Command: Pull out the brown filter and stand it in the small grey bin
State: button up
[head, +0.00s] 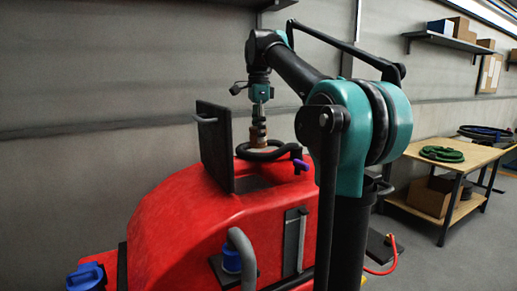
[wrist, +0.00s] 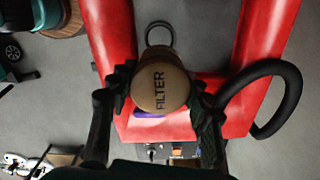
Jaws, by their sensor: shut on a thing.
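My gripper (head: 259,112) is shut on the brown filter (head: 258,132) above the red scrubber tank. In the wrist view, the filter (wrist: 160,88) shows its round end with the word FILTER, between the two dark fingers of my gripper (wrist: 163,95). In the head view the filter is upright, and its lower end is close to the black hose (head: 268,153). I cannot tell whether that end is fully clear of the tank. I cannot make out the small grey bin for certain in either view.
The red tank (head: 175,225) has a raised black lid (head: 215,146) just left of the filter. The hose loop (wrist: 293,97) lies right of my gripper in the wrist view. A wooden table (head: 470,157) with a green coil stands at the right. Bare wall is behind.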

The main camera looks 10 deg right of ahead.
jog(key=shift+r, duration=0.75)
jog(key=shift+r, duration=0.9)
dwell(0.4)
jog(key=shift+r, duration=2.45)
